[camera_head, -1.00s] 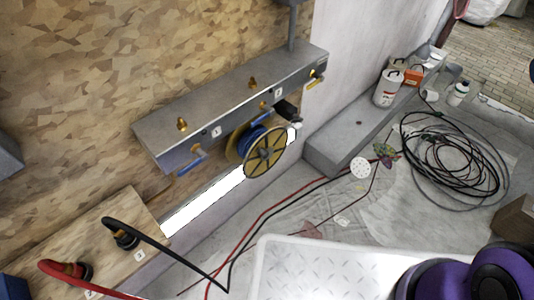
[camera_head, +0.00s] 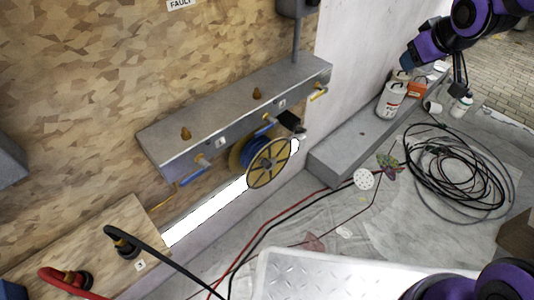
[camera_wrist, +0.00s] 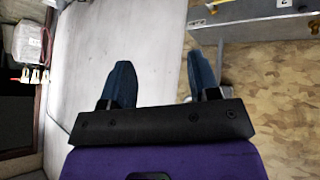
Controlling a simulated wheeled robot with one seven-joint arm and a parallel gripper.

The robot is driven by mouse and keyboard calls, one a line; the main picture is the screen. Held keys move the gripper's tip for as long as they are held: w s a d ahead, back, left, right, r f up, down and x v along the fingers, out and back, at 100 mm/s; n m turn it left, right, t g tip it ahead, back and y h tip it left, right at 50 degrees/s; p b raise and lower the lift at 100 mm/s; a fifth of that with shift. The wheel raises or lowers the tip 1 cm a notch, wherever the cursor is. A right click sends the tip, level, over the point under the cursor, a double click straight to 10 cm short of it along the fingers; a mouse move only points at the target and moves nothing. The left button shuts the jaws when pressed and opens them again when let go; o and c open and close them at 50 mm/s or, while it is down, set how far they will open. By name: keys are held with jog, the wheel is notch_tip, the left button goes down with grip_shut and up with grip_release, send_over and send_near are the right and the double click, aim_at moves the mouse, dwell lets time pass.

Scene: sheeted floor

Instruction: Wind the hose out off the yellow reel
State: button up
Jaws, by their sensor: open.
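The yellow reel (camera_head: 269,164) hangs under the front of a grey metal manifold box on the wooden wall. It has a spoked disc facing out, and blue hose (camera_head: 257,150) is wound behind the disc. A small black part (camera_head: 289,121) sits just above the reel's right side. My gripper (camera_head: 434,74) is up at the top right, well away from the reel. In the wrist view my gripper (camera_wrist: 163,72) shows two dark blue fingers spread apart with nothing between them. I cannot make out the reel in the wrist view.
The grey manifold box (camera_head: 235,112) carries valves with blue and yellow handles. Red and black cables run across the floor. Coiled black cable (camera_head: 455,170) lies at the right. A white canister (camera_head: 391,99) stands on the grey ledge (camera_head: 345,160). Open space lies before the reel.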

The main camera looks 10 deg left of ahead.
jog(key=w+a+f+n+y, duration=0.25)
jog(key=w+a+f, duration=0.35)
jog(key=f, duration=0.5)
jog(key=n+y, duration=0.1)
jog(key=y, duration=0.7)
send_near(270, 167)
jog(key=w+d+r, duration=0.4)
jog(key=w+r, duration=0.2)
jog(key=w, duration=0.3)
jog(key=s+a+f+m+t+y, duration=0.3)
jog(key=s+a+f, duration=0.2)
jog(key=s+f, duration=0.45)
jog(key=x, duration=1)
jog(key=shift+w, duration=0.25)
grip_shut()
